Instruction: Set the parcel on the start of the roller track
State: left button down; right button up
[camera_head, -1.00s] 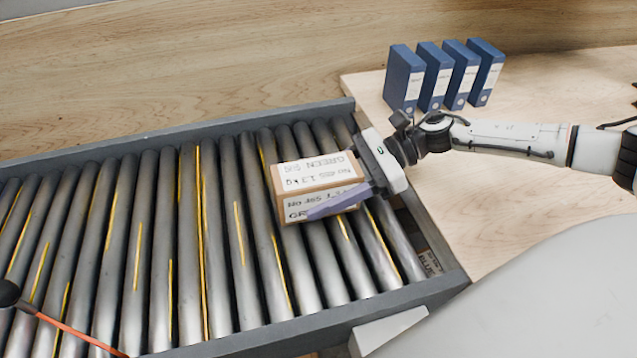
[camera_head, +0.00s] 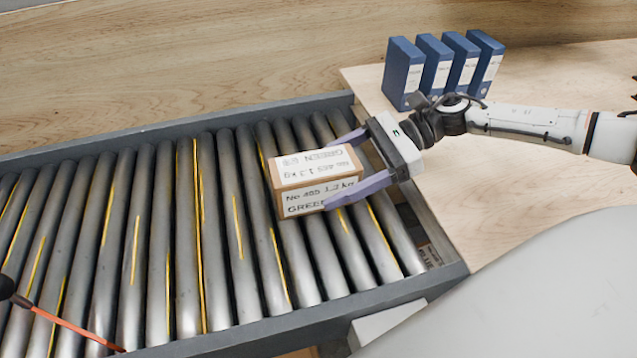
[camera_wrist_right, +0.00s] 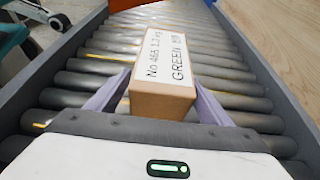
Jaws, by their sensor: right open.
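The parcel (camera_head: 313,182) is a brown cardboard box with white labels reading "No 465 1.2 kg GREEN". It rests on the rollers near the right end of the roller track (camera_head: 226,205). My right gripper (camera_head: 340,170) is open, with its purple fingertips on either side of the parcel's near end. In the right wrist view the parcel (camera_wrist_right: 165,95) lies lengthwise ahead, its end between the two fingers; whether they touch it I cannot tell. My left gripper is not clearly seen; only a dark piece with an orange strip shows at the lower left.
The track has a grey frame rail (camera_head: 300,329) at the near side and another at the far side. Several blue binders (camera_head: 436,68) stand on the wooden table (camera_head: 540,90) at the back right. Rollers left of the parcel are clear.

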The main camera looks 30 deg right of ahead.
aim_at(355, 164)
jog(key=v, duration=0.3)
jog(key=shift+s+d+b, duration=0.1)
jog(key=shift+d+b, duration=0.25)
jog(key=shift+b, duration=0.05)
jog(key=shift+d+r, duration=0.25)
